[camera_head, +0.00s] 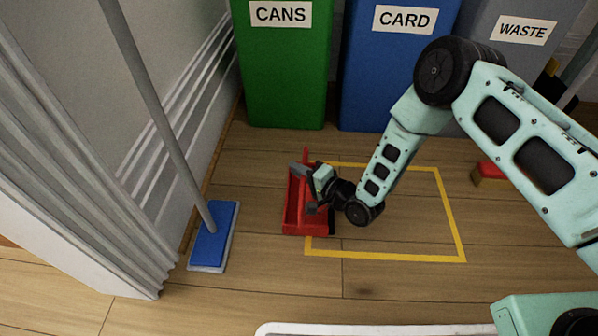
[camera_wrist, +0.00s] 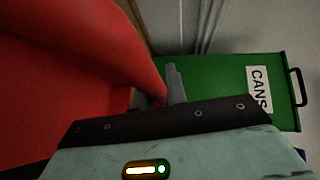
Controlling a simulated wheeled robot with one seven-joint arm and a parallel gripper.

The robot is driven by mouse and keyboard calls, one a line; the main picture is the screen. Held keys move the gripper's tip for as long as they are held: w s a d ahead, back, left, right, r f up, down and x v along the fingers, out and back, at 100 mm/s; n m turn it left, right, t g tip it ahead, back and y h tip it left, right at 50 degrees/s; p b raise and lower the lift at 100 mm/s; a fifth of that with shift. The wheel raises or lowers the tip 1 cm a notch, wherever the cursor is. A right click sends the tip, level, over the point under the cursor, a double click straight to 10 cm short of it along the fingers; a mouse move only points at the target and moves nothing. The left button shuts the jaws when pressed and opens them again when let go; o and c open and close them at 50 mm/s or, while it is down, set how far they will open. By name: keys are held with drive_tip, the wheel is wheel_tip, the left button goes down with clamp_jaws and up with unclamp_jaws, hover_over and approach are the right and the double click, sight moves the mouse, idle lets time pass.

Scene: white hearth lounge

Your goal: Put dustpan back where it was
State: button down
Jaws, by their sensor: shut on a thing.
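The red dustpan (camera_head: 293,214) is at the left edge of a yellow taped rectangle (camera_head: 385,258) on the wooden floor, partly over its left line and partly outside it. My gripper (camera_head: 305,172) is shut on the dustpan, near its upright red part. In the wrist view the dustpan (camera_wrist: 60,60) fills the left side, and my gripper's fingers (camera_wrist: 165,90) are at its edge. The gripper hides part of the dustpan. I cannot tell whether the dustpan touches the floor or hangs just above it.
A mop with a blue head (camera_head: 213,235) stands left of the dustpan, near the wall. Green CANS (camera_head: 284,70), blue CARD (camera_head: 385,75) and grey WASTE (camera_head: 505,55) bins line the back. A red and yellow object (camera_head: 488,173) lies right of the rectangle. The rectangle's inside looks clear beneath my arm.

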drive_tip(key=shift+f, duration=0.1)
drive_tip(key=c, duration=1.4)
unclamp_jaws()
